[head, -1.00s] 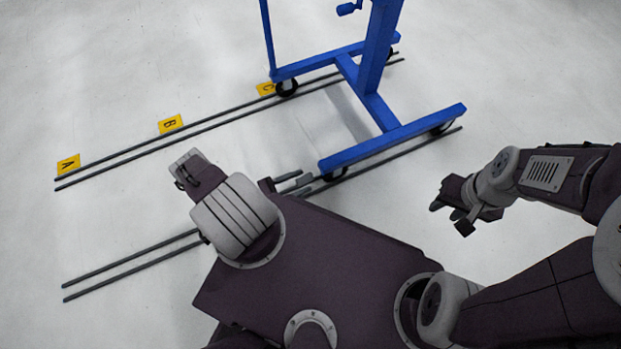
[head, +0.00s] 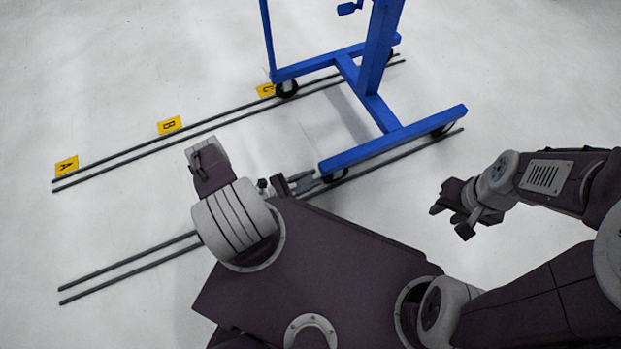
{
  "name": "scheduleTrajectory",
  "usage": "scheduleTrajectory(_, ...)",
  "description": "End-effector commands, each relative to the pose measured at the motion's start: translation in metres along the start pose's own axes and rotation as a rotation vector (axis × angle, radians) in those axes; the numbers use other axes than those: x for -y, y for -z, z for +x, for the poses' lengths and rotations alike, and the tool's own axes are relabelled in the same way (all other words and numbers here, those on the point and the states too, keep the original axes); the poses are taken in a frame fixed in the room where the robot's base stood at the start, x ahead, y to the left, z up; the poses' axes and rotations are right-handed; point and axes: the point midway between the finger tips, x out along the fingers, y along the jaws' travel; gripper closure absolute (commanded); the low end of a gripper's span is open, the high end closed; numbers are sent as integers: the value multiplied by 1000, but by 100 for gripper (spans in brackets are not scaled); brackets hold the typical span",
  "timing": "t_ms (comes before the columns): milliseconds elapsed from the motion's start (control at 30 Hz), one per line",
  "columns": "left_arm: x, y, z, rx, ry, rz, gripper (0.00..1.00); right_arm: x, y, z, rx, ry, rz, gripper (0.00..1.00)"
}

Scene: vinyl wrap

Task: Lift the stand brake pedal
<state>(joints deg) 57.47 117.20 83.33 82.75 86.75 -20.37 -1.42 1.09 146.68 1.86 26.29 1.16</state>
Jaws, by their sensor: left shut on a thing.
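The blue wheeled stand (head: 377,95) is upright at the top right, its near foot bar sloping toward my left arm. The brake pedal (head: 308,181) is a small grey piece low by the stand's near left wheel, partly hidden. My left gripper (head: 281,185) shows only as dark parts beyond my forearm's edge. It is at the pedal and shut on it; the contact itself is mostly hidden. My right gripper (head: 451,218) is held out at the right, open and empty, apart from the stand.
Two pairs of dark floor rails run diagonally, the far pair (head: 200,128) and the near pair (head: 130,267). Yellow markers A (head: 66,166), B (head: 169,125) and C (head: 266,90) lie along the far rails. The pale floor is otherwise clear.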

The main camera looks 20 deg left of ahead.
Motion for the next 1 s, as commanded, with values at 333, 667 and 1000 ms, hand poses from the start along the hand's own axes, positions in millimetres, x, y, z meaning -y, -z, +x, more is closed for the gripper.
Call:
scheduleTrajectory(333,1,-14,-2,-176,2,-1,100,1,6,-55,0,0,0,64)
scheduleTrajectory(667,1,-15,-3,-395,3,0,100,2,11,-109,0,0,0,64)
scheduleTrajectory(1000,0,-11,-3,-515,2,0,100,3,14,-134,0,0,0,64)
